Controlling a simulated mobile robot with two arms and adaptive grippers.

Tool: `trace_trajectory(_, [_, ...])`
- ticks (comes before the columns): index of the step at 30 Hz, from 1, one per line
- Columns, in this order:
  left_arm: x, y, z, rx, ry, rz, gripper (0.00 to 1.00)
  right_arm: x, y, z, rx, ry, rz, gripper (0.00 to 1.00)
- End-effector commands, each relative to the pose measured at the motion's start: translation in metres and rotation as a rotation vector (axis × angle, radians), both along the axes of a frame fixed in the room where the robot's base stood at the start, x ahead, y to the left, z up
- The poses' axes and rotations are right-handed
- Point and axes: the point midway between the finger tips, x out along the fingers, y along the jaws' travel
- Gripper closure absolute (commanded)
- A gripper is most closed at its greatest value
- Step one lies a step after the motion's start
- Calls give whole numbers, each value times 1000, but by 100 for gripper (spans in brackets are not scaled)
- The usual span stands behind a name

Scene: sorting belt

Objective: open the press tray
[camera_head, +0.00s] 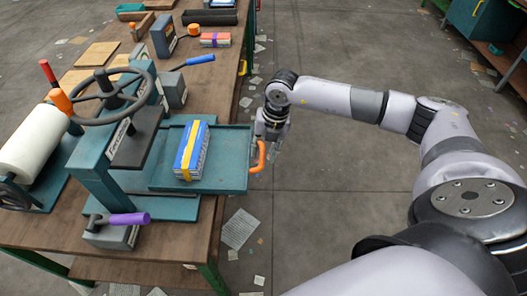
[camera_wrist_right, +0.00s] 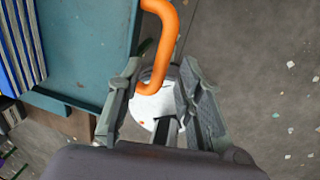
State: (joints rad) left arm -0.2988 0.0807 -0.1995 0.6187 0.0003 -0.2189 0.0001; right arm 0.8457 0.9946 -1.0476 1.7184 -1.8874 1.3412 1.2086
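The press tray (camera_head: 226,140) is a flat teal plate. It sticks out to the right from under the press (camera_head: 100,170), over the table's edge. A blue stack of papers with a yellow band (camera_head: 191,150) lies on it. The tray's orange handle (camera_head: 260,157) is at its right edge; it also shows in the right wrist view (camera_wrist_right: 165,45). My right gripper (camera_head: 268,145) is at the handle. In the wrist view its fingers (camera_wrist_right: 160,100) are apart on either side of the handle's near end, with a gap at the right finger. My left gripper is out of view.
The press has a dark handwheel (camera_head: 110,92) above. Blocks, tools and boards crowd the table's far end. The floor right of the table is open, with scattered paper scraps.

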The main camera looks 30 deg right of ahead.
Motion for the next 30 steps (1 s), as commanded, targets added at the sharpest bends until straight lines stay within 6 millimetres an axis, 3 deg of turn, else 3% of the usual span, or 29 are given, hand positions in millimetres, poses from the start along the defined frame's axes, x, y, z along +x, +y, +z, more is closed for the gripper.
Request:
trace_trajectory(9, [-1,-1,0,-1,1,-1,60,-6,-11,66,0,-4,-2,67])
trace_trajectory(15, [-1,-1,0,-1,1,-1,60,-9,-16,96,-1,-3,-2,67])
trace_trajectory(21, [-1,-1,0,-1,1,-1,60,-11,-17,107,0,0,-1,67])
trace_trajectory(30, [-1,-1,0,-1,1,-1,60,-11,-17,107,0,0,-1,67])
